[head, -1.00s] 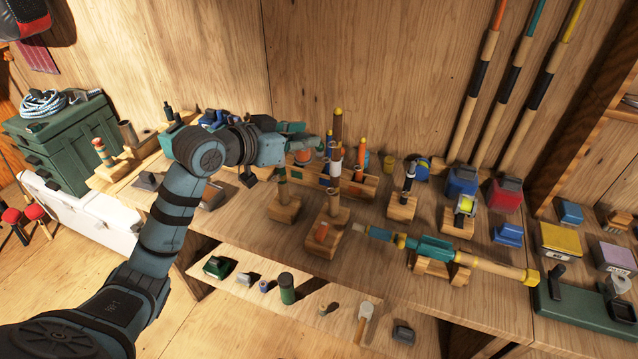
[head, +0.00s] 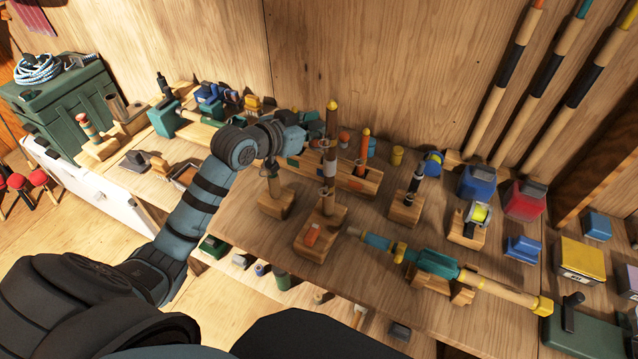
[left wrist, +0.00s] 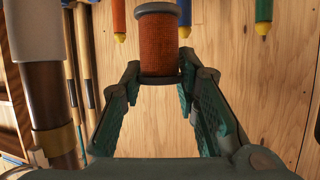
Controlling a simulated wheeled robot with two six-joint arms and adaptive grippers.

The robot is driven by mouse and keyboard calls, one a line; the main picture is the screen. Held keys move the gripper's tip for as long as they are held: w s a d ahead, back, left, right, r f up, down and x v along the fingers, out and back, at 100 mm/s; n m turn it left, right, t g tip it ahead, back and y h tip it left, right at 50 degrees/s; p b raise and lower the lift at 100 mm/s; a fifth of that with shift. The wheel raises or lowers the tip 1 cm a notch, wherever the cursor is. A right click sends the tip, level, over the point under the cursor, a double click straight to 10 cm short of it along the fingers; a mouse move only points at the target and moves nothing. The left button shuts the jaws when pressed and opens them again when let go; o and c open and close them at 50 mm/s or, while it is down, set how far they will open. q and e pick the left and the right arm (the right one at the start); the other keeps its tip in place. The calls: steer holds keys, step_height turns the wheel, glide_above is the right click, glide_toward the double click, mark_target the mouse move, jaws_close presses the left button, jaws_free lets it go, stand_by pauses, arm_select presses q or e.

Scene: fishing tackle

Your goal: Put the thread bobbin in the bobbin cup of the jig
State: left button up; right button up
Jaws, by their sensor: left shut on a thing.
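The thread bobbin (left wrist: 158,45) has orange-red thread and grey flanges. In the left wrist view it sits at the fingertips of my left gripper (left wrist: 158,80), which is shut on it. In the head view my left gripper (head: 314,122) is above the bench, close behind an upright rod (head: 331,150); the bobbin is not clear there. The rod stands on a wooden stand (head: 325,218) with an orange piece on its base. I cannot tell for sure which part is the jig's bobbin cup. My right gripper is not in view.
A long wooden rack (head: 365,183) with an orange float lies behind the rod stand. A teal rod (head: 435,262) rests across a cradle at the front right. Several reels stand at the right. A green box (head: 70,110) is at the far left. Bare bench lies between the stands.

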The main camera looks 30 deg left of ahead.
mark_target(313, 145)
arm_select(q)
steer(key=f, duration=0.6)
steer(key=shift+s+a+b, duration=0.1)
steer(key=shift+s+b, duration=0.2)
steer(key=shift+s, duration=0.05)
steer(key=f+b, duration=0.1)
steer(key=f, duration=0.4)
steer(key=f+b, duration=0.2)
steer(key=f, duration=0.3)
steer(key=f+b, duration=0.1)
steer(key=f, duration=0.4)
steer(key=shift+w+f+b, duration=0.25)
steer(key=shift+w+b, duration=0.05)
steer(key=shift+w, duration=0.1)
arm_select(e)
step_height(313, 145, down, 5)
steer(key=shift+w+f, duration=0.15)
arm_select(q)
steer(key=shift+f, duration=0.1)
steer(key=o, duration=1.1)
steer(key=shift+f, duration=0.1)
steer(key=shift+c, duration=0.2)
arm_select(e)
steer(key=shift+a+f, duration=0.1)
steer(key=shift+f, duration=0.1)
